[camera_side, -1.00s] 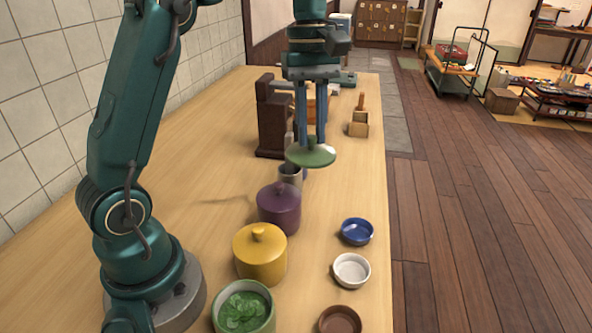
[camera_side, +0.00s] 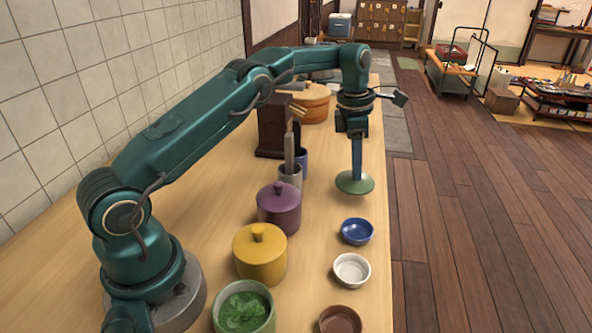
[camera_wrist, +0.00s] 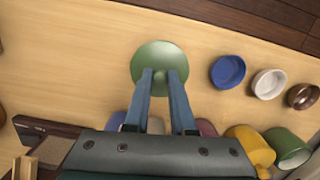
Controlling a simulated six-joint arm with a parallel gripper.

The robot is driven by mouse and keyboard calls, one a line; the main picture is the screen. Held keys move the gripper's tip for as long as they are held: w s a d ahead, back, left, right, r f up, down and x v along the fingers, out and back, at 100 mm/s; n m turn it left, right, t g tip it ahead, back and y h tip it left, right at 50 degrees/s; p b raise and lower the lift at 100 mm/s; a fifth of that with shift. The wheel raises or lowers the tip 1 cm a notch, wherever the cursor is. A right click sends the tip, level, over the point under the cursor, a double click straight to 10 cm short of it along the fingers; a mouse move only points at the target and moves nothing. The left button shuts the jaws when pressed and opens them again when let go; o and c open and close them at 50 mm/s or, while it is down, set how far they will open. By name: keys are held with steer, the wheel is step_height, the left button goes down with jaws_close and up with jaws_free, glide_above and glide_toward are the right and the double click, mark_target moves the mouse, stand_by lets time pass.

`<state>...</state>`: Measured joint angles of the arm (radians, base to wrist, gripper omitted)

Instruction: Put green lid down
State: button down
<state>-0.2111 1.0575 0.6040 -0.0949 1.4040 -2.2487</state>
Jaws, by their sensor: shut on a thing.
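The green lid (camera_side: 355,184) is a round disc at the lower end of my gripper (camera_side: 356,170) in the side view, beyond the blue bowl. In the wrist view the lid (camera_wrist: 158,62) lies at the tips of my gripper (camera_wrist: 161,77), which is shut on its knob. The fingers hide most of the knob. The lid looks level and is at or close above the table; I cannot tell whether it touches. The open green pot (camera_side: 244,309) with leafy contents stands at the near edge of the side view; it also shows in the wrist view (camera_wrist: 289,148).
A lidded yellow pot (camera_side: 260,255) and a lidded purple pot (camera_side: 279,208) stand left of the small blue bowl (camera_side: 357,231), white bowl (camera_side: 351,270) and brown bowl (camera_side: 340,320). A utensil cup (camera_side: 290,176) is left of the lid. The table's right edge is close.

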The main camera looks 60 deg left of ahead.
steer(key=shift+f, duration=1.7)
steer(key=shift+f, duration=0.15)
steer(key=c, duration=0.8)
jaws_free()
steer(key=shift+o, duration=0.2)
